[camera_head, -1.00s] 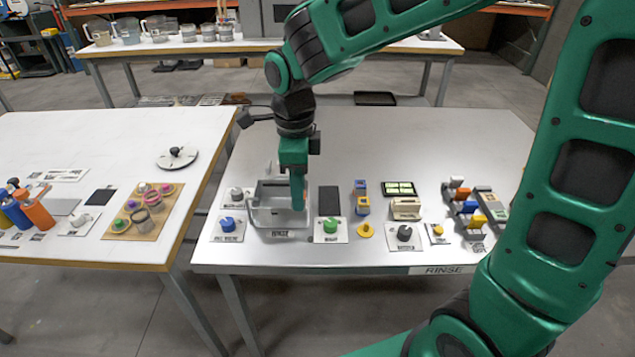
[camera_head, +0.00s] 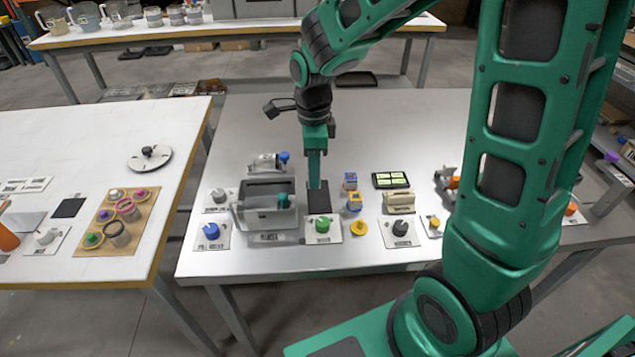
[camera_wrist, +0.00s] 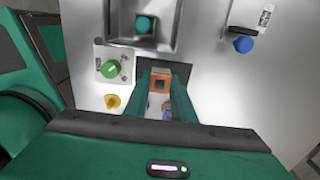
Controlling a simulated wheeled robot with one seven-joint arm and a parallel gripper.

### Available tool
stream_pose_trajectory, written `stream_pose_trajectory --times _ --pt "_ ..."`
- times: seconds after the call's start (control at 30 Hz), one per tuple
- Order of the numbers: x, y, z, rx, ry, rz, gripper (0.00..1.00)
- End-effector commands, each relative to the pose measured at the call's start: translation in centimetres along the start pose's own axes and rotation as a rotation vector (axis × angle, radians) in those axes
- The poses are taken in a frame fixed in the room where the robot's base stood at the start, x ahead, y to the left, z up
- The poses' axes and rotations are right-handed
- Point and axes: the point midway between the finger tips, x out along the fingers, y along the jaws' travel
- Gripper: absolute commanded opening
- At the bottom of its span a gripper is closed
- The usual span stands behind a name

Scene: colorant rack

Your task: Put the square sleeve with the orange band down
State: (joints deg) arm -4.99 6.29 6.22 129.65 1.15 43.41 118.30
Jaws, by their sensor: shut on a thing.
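The square sleeve with the orange band (camera_wrist: 160,84) shows end-on in the wrist view, between the two green fingers of my gripper (camera_wrist: 163,98). My gripper is shut on it. In the head view my gripper (camera_head: 315,186) points down over a dark square pad (camera_head: 319,201), and the sleeve is hidden there by the fingers. The pad also shows in the wrist view (camera_wrist: 181,72), behind the sleeve. I cannot tell whether the sleeve touches the pad.
A grey basin (camera_head: 258,216) with a teal item stands left of the pad. A green knob (camera_head: 322,225) is in front. The table's back is clear.

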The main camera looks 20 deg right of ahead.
Motion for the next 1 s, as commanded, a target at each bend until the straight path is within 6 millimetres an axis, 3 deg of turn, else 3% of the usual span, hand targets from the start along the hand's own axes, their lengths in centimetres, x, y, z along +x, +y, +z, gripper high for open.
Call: stream_pose_trajectory --times 0.27,0.5,0.93,0.97,1.0 --pt "1.6 -1.0 -1.3 -0.001 0.000 0.001 0.02" --pt "4.6 -0.9 -1.2 -0.002 0.001 0.002 0.02" --pt "5.2 -0.9 -1.2 -0.001 0.000 0.000 0.02" --pt "5.2 -0.9 -1.2 -0.001 0.000 0.000 0.30" --pt "5.2 -1.0 -1.2 -0.001 0.000 0.000 0.40"
